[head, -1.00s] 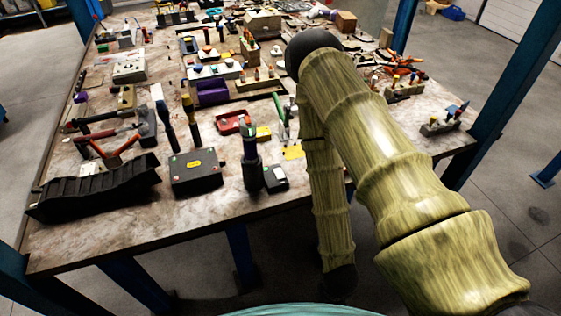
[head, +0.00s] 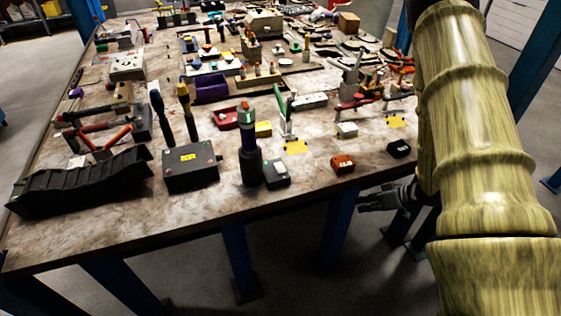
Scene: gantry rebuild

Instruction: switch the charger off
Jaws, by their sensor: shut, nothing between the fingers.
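A black box with a yellow label (head: 191,166) sits near the front edge of the table, left of centre; it may be the charger, but I cannot tell for sure. A smaller dark box with a small green mark (head: 277,174) lies to its right, beside an upright dark cylinder with a green band (head: 249,150). No switch position is readable. My gripper (head: 364,204) is dark, shut and empty. It appears just past the table's front edge, right of both boxes and apart from them. My arm hides part of the table's right side.
A black ridged ramp (head: 80,180) lies at the front left. An orange-red block (head: 343,163) and a black block (head: 399,148) sit near the front edge by my gripper. Tools and parts crowd the table (head: 120,226) farther back; its front strip is bare.

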